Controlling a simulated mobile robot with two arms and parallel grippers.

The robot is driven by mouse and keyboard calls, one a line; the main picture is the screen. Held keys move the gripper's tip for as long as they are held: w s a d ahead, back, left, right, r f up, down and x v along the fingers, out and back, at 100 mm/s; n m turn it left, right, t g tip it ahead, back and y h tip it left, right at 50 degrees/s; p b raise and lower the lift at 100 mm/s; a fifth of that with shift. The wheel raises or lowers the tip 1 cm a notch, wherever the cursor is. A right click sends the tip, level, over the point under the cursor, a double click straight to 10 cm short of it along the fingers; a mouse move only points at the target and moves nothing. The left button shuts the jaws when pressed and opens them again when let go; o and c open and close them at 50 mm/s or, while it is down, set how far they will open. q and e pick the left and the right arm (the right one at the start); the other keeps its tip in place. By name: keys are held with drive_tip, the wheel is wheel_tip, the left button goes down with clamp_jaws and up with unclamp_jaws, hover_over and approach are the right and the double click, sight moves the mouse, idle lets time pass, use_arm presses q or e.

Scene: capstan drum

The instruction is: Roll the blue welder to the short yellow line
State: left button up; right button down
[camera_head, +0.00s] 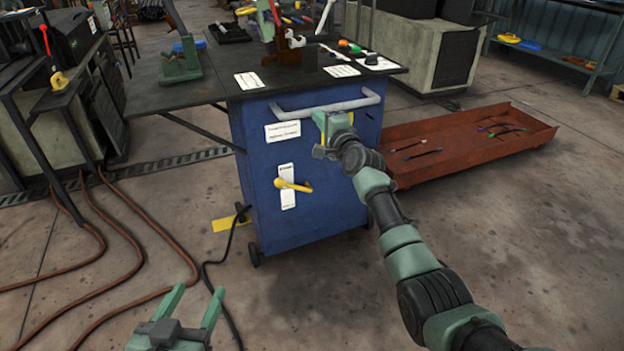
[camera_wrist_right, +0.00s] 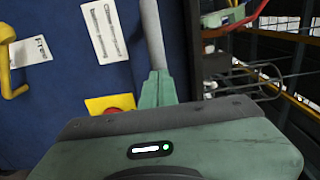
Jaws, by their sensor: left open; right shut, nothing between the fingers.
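The blue welder (camera_head: 310,215) is a blue cabinet on small wheels, with a grey bar handle (camera_head: 330,105) across its upper front and a yellow lever (camera_head: 293,185) below. A short yellow line (camera_head: 231,223) shows on the floor at its left side, partly covered by a cable. My right gripper (camera_head: 327,120) is shut and empty at the welder's front, just under the handle. In the right wrist view the handle (camera_wrist_right: 151,35) runs up behind my green finger; whether they touch I cannot tell. My left gripper (camera_head: 190,305) is open and empty, low in front of the welder.
Brown hoses (camera_head: 125,245) and a black cable (camera_head: 212,280) lie on the floor at left. A rust-red tray (camera_head: 470,150) with tools stands right of the welder. A dark bench top (camera_head: 180,90) adjoins the welder's top at left.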

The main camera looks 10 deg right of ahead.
use_arm(q)
drive_tip(key=shift+s+a+f+g+y+p, duration=0.75)
drive_tip(key=shift+s+a+f+g+p, duration=0.7)
drive_tip(key=shift+s+f+g, duration=1.85)
drive_tip(key=shift+s+a+f+g+y+p, duration=0.75)
drive_tip(key=shift+s+a+f+g+p, duration=1)
drive_tip(key=shift+s, duration=2.7)
wheel_tip(320, 180, down, 6)
drive_tip(key=w+g+p, duration=0.1)
drive_tip(key=shift+d+n, duration=0.3)
use_arm(e)
drive_tip(key=v, duration=0.7)
drive_tip(key=shift+s, duration=0.2)
